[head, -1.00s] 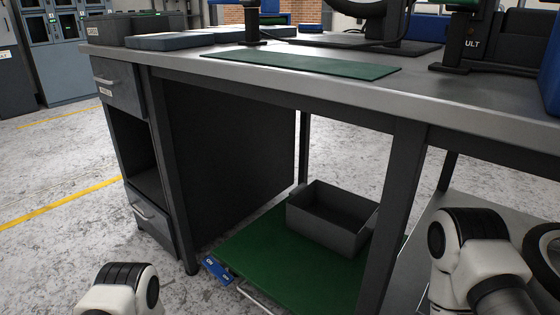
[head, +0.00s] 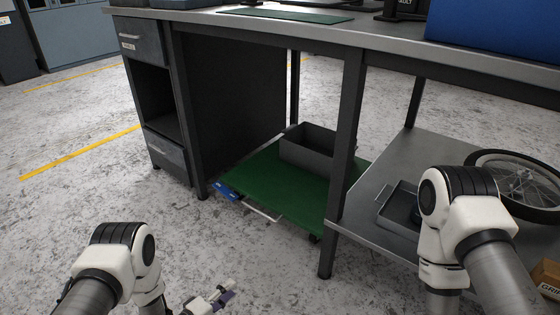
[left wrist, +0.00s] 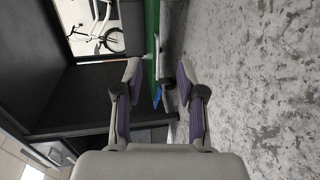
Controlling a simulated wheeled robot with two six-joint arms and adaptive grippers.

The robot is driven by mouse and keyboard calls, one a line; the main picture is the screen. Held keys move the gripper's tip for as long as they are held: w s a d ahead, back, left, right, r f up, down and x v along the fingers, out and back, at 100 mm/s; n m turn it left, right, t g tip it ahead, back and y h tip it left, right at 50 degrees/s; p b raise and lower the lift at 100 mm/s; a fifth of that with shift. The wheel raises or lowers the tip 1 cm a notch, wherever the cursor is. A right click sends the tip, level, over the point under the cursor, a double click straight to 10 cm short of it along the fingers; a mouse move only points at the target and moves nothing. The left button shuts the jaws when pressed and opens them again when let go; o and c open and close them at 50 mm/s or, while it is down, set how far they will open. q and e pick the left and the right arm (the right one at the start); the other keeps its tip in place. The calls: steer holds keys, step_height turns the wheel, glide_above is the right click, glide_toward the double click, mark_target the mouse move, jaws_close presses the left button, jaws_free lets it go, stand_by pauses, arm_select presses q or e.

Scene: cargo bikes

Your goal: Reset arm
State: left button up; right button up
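My left arm (head: 118,258) comes up from the bottom left of the head view, bent at its white joint. My left gripper (head: 212,298) is low in front of the bench, partly cut off by the bottom edge. In the left wrist view the left gripper (left wrist: 158,75) is open, with its two fingers apart and nothing held between them. My right arm (head: 455,225) is bent at the right of the head view, in front of the lower shelf. Its gripper is outside the frame.
A workbench (head: 345,140) with dark legs stands ahead. Under it are a green board (head: 265,180) and a grey bin (head: 308,150). A lower shelf (head: 365,195) at right carries a tray (head: 395,222) and a wheel (head: 525,185). The left floor (head: 75,190) is clear.

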arm_select(q)
step_height(320, 180, up, 24)
steer(key=w+p, duration=0.1)
steer(key=p, duration=1.8)
steer(key=s+a+r+g+y+p, duration=0.1)
steer(key=s+a+r+y+p, duration=0.15)
steer(key=r+p, duration=0.55)
steer(key=s+a+r+g+y+p, duration=0.1)
steer(key=s+r+y+p, duration=0.15)
steer(key=r+p, duration=0.55)
steer(key=s+a+r+m+g+y+p, duration=0.1)
steer(key=s+a+r+m+g+p, duration=0.1)
steer(key=s, duration=0.6)
steer(key=s+a+r+m+g+y+p, duration=0.2)
steer(key=s+m+g+p, duration=0.2)
steer(key=s, duration=0.5)
steer(key=s+a+r+m+g+y+p, duration=0.1)
steer(key=s+a+r+m+g+p, duration=0.1)
steer(key=s, duration=0.7)
steer(key=shift+a+r+m+g+y+p, duration=0.15)
steer(key=shift+a+m+g+y+p, duration=0.3)
steer(key=shift+m+g+p, duration=0.65)
